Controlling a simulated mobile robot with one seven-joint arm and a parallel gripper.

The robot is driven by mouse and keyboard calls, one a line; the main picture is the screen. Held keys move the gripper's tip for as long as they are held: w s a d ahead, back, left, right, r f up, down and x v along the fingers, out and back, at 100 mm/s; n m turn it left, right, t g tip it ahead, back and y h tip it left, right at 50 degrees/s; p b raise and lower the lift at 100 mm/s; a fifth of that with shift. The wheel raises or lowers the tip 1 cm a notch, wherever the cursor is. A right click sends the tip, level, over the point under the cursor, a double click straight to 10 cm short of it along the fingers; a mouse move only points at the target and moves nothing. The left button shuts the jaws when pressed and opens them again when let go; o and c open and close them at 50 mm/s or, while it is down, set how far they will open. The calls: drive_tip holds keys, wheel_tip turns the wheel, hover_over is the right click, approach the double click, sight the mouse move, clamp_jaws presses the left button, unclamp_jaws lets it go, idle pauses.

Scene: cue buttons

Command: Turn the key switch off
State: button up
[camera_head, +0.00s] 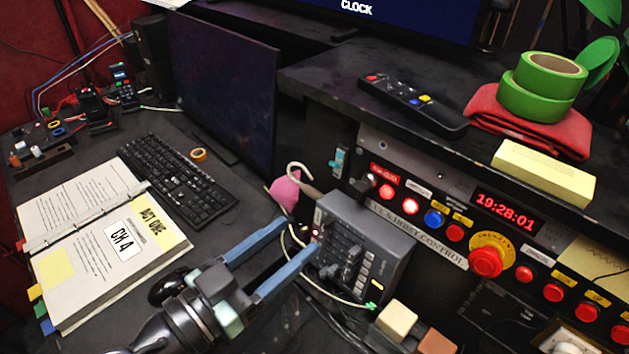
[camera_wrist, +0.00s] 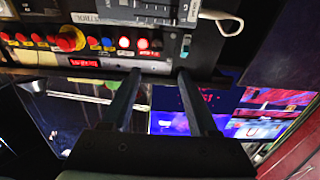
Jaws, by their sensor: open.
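The cue panel (camera_head: 410,225) runs along the front of the dark desk shelf, with a row of lit and coloured buttons. A small dark knob (camera_head: 366,187) at its left end, beside the red lights, looks like the key switch; its turn position is too small to read. It also appears to show in the wrist view (camera_wrist: 157,44), where the panel is upside down. My gripper (camera_head: 301,234) is open and empty, its two blue fingers pointing at the left side of a grey intercom box, below and left of the knob. The fingers also show in the wrist view (camera_wrist: 159,75), apart from the knob.
The grey box (camera_head: 375,225) with a looped cable stands in front of the panel's left part. A large red emergency button (camera_head: 486,261) and a red clock display (camera_head: 505,212) are farther right. An open binder (camera_head: 100,235) and keyboard (camera_head: 178,180) lie left.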

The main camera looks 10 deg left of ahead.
sight(356, 190)
drive_tip(key=p+x, duration=0.2)
drive_tip(key=x, duration=0.3)
drive_tip(key=p+x, duration=0.1)
drive_tip(key=x, duration=0.5)
drive_tip(key=shift+d+r+p, duration=0.25)
drive_tip(key=shift+d+p, duration=0.1)
drive_tip(key=shift+d, duration=0.1)
drive_tip(key=shift+w+d+f, duration=0.15)
drive_tip(key=shift+w+d, duration=0.15)
drive_tip(key=shift+w, duration=0.25)
clamp_jaws()
